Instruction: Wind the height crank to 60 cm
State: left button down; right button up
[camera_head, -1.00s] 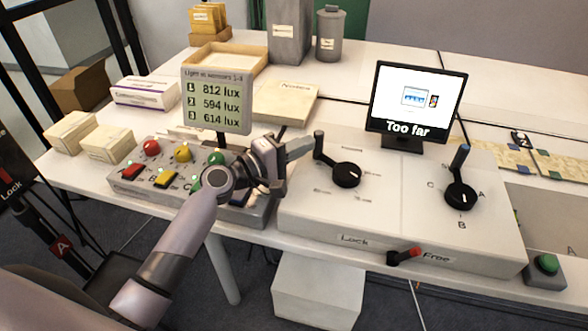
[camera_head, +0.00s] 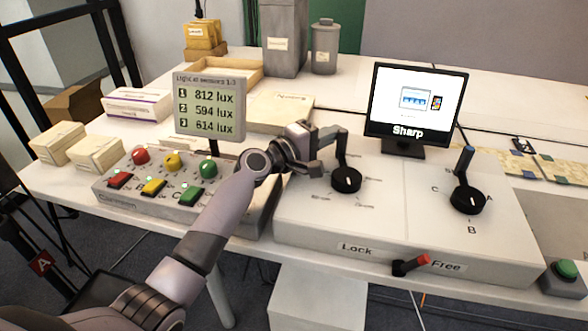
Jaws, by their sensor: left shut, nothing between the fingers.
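A black crank (camera_head: 346,180) sits on the left half of the white console (camera_head: 300,220). Its handle points up and slightly left; the labels around it are too small to read. My left gripper (camera_head: 330,150) is shut and empty, with its fingertips right at the left side of that handle. I cannot tell whether they touch it. A second black crank (camera_head: 467,200) with a blue-tipped handle stands on the right half, among the letters A, B and C. The monitor (camera_head: 415,105) behind the console reads "Sharp". My right gripper is not in view.
A red-tipped lever (camera_head: 410,264) on the console's front points to "Free". A panel of coloured buttons (camera_head: 160,185) and a lux display (camera_head: 208,108) stand to the left. A green button (camera_head: 566,270) is at the far right. Cartons and tins stand behind.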

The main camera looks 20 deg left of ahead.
pick_arm(q)
jog(key=shift+w+d, duration=0.3)
jog(key=shift+d, duration=0.85)
dwell(1.9)
jog(key=shift+a, duration=0.1)
dwell(1.1)
